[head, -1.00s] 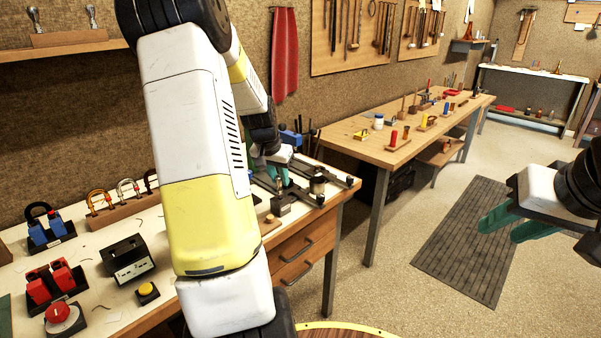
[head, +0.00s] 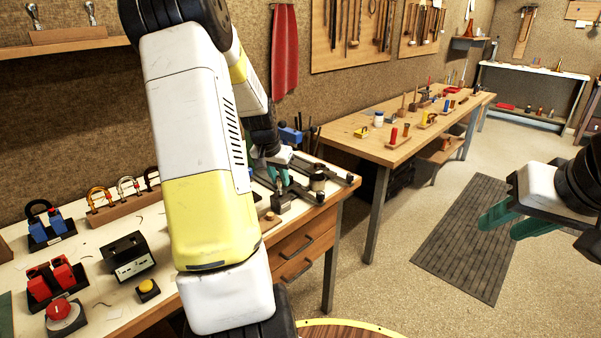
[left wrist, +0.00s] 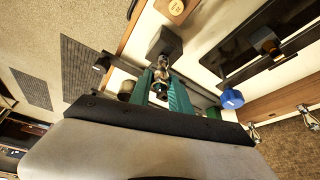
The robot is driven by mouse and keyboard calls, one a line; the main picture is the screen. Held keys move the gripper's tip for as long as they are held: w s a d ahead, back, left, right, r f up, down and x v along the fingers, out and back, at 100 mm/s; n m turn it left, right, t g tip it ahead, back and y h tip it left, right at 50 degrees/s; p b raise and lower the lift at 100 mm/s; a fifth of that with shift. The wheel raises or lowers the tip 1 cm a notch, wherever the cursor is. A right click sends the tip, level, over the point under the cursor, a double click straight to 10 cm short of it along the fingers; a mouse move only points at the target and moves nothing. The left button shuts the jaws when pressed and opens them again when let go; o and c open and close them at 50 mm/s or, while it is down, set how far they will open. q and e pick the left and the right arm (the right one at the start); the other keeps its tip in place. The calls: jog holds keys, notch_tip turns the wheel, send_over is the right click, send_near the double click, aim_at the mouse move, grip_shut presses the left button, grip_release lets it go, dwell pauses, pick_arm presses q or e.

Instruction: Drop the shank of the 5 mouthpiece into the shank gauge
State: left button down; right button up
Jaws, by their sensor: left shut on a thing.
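The mouthpiece's far end meets the block in that view; I cannot tell whether the shank is inside. My right gripper (head: 499,229) is open and empty over the floor at the right.
A small wooden piece (head: 268,217) lies beside the block. Dark rails and a jar (head: 318,183) stand to its right near the bench edge. A black box (head: 127,257), a yellow button (head: 147,289) and red and blue holders occupy the left of the bench.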

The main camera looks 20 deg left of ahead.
pick_arm(q)
jog(key=c, duration=1.1)
grip_release()
jog(key=v, duration=0.8)
jog(key=s+d+r, duration=0.8)
jog(key=d, duration=0.4)
jog(key=s+d, duration=0.3)
jog(key=s, duration=0.2)
jog(key=s+d+r+t+h, duration=0.1)
jog(key=s+d, duration=0.2)
jog(key=s, duration=0.1)
jog(key=s+d+r+h, duration=0.1)
jog(key=s+d, duration=0.2)
jog(key=s, duration=0.2)
jog(key=shift+s+d+t, duration=0.3)
jog(key=shift+s+d, duration=0.05)
